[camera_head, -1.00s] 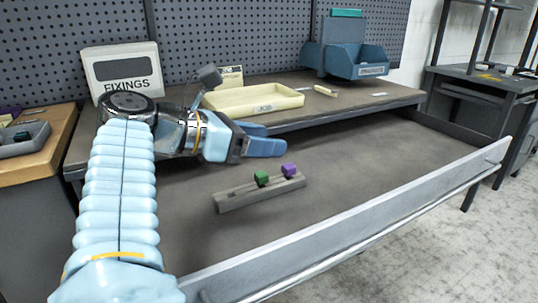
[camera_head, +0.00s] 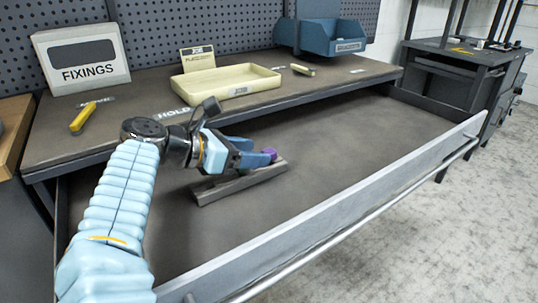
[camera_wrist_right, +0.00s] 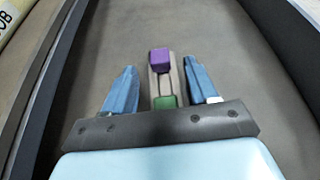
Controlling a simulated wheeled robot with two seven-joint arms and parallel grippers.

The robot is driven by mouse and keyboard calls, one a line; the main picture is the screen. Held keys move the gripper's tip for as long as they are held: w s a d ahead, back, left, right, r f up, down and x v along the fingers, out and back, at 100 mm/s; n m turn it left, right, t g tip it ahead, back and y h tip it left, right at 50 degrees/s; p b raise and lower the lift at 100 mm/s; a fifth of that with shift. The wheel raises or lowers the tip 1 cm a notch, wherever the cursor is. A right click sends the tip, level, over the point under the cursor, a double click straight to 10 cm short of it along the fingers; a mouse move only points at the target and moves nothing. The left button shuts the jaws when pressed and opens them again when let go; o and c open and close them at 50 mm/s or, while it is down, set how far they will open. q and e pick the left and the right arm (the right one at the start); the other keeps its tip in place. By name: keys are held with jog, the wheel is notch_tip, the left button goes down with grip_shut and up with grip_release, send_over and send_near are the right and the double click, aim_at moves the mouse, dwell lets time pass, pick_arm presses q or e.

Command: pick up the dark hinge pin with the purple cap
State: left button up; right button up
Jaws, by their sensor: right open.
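A green cap (camera_wrist_right: 165,102) is nearer, between the fingers. My left gripper is out of view.
The drawer's front wall (camera_head: 340,210) runs along the near side. The shelf behind carries a FIXINGS box (camera_head: 84,54), a cream JOB tray (camera_head: 225,86), a yellow piece (camera_head: 82,119) and a blue bin (camera_head: 333,38). The drawer floor right of the holder is clear.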

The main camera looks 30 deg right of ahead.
jog(key=x, duration=0.2)
jog(key=shift+d+f, duration=0.1)
jog(key=shift+d, duration=0.25)
grip_shut()
